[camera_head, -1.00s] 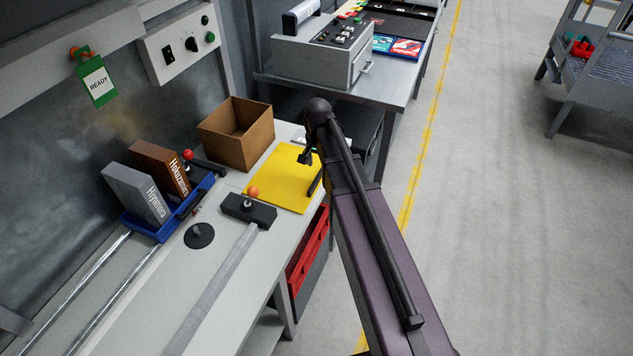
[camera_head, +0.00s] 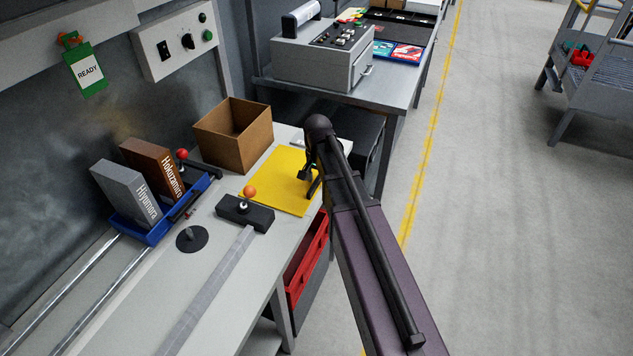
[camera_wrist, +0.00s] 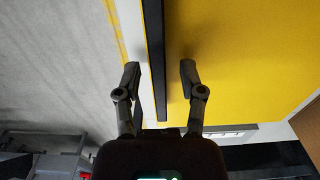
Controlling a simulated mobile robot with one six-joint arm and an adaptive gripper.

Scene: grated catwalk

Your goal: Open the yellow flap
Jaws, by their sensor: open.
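The yellow flap (camera_head: 272,182) lies flat on the grey workbench, and fills the right of the wrist view (camera_wrist: 245,60). A black bar handle (camera_wrist: 154,40) runs along its edge. My gripper (camera_wrist: 160,70) is open, with one finger on each side of the bar. The left finger is past the flap's edge, and the right finger is over the yellow surface. I cannot tell whether either finger touches the bar. In the head view my gripper (camera_head: 306,176) is low at the flap's right edge, and my arm hides part of that edge.
An open cardboard box (camera_head: 234,138) stands behind the flap. A black block with an orange knob (camera_head: 248,208) stands at its near left. A blue tray (camera_head: 160,226) holds two boxes further left. A red bin (camera_head: 306,260) is below the bench edge. The floor (camera_head: 500,220) at right is clear.

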